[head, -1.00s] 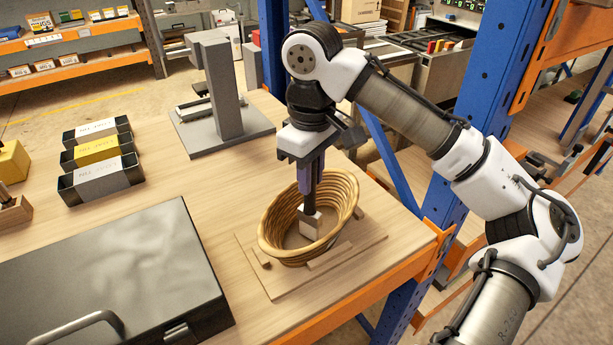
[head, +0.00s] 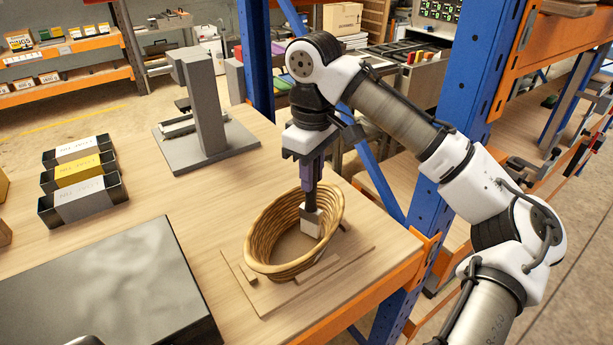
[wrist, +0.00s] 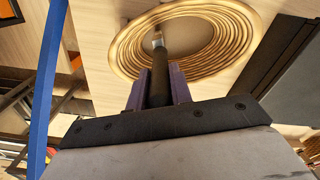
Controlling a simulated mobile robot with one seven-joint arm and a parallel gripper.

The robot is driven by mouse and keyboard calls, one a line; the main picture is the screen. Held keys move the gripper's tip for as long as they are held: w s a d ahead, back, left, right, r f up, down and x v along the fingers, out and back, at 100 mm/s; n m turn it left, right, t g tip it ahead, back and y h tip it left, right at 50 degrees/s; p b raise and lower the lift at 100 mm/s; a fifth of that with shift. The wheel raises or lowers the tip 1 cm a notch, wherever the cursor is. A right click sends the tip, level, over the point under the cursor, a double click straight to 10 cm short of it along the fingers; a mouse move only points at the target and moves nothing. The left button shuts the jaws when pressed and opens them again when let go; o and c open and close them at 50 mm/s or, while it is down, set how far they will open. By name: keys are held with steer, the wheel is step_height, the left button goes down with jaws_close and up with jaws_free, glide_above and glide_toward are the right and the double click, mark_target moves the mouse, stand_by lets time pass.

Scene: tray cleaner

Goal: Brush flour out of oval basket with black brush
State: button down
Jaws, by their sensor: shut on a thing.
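The oval wicker basket (head: 262,235) sits on a thin wooden board (head: 235,275) near the table's right edge. My gripper (head: 312,172) is over the basket, shut on the dark handle of the black brush (head: 311,196), which points down. The brush's pale block-shaped head (head: 311,222) is inside the basket near its right side; whether it touches the floor I cannot tell. In the wrist view my gripper's purple fingers (wrist: 158,88) hold the brush (wrist: 158,70) with the basket rim (wrist: 240,45) around its tip. I cannot make out any flour.
A large dark case (head: 110,290) lies at the front left. Several labelled trays (head: 80,180) stand at the left, and a grey stand (head: 205,110) is behind the basket. A blue rack post (head: 450,150) rises close to the right. Bare tabletop lies between case and stand.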

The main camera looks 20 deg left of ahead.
steer(key=shift+w+d, duration=0.15)
steer(key=shift+w, duration=0.45)
steer(key=s+a, duration=0.2)
steer(key=s, duration=0.7)
steer(key=shift+s+a, duration=0.3)
stand_by(0.4)
steer(key=shift+f, duration=0.1)
step_height(320, 180, up, 13)
stand_by(1.1)
stand_by(0.5)
